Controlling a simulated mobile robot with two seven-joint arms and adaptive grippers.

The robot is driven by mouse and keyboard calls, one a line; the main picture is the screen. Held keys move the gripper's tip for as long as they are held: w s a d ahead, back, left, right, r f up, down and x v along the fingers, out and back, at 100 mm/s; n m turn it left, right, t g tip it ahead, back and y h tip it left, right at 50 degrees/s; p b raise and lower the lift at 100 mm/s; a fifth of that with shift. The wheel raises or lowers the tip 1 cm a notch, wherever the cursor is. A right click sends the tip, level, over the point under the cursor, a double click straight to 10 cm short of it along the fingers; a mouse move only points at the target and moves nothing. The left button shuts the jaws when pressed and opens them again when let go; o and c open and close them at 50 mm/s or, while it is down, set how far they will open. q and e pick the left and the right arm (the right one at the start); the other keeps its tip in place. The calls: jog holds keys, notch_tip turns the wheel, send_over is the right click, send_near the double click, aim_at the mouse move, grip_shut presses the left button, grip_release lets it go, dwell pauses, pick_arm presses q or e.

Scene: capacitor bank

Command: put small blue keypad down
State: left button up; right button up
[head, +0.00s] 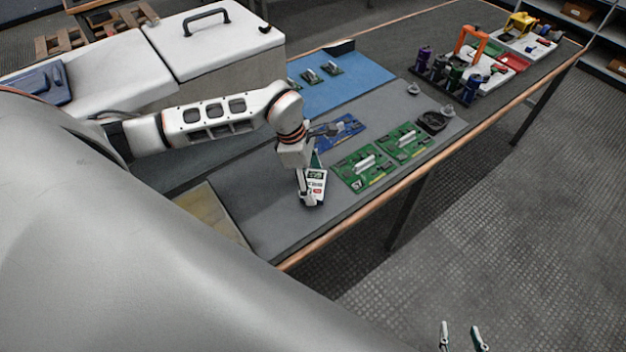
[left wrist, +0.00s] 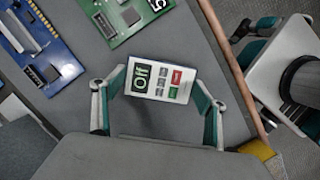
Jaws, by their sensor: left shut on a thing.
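The small keypad (head: 317,183) has a white face with a dark green display and coloured keys, among them red and green; a dark edge shows below it. My left gripper (head: 311,188) is shut on it at the front part of the grey mat. In the left wrist view the keypad (left wrist: 161,79) lies between the two teal-padded fingers, face to the camera, slightly tilted. Whether its underside touches the mat is hard to tell. My right gripper (head: 461,335) is open and empty beyond the table's front edge, low in the head view.
Two green circuit boards (head: 408,141) and a blue board (head: 340,131) lie right of and behind the keypad. A black dish (head: 432,122) is farther right. The grey mat (head: 248,205) is bare left of the keypad. The copper-coloured table edge (head: 345,225) runs close in front.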

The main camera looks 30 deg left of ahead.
pick_arm(q)
jog(key=shift+f, duration=0.15)
jog(key=o, duration=0.8)
jog(key=shift+f, duration=0.1)
jog(key=o, duration=0.3)
jog(key=shift+o, duration=0.2)
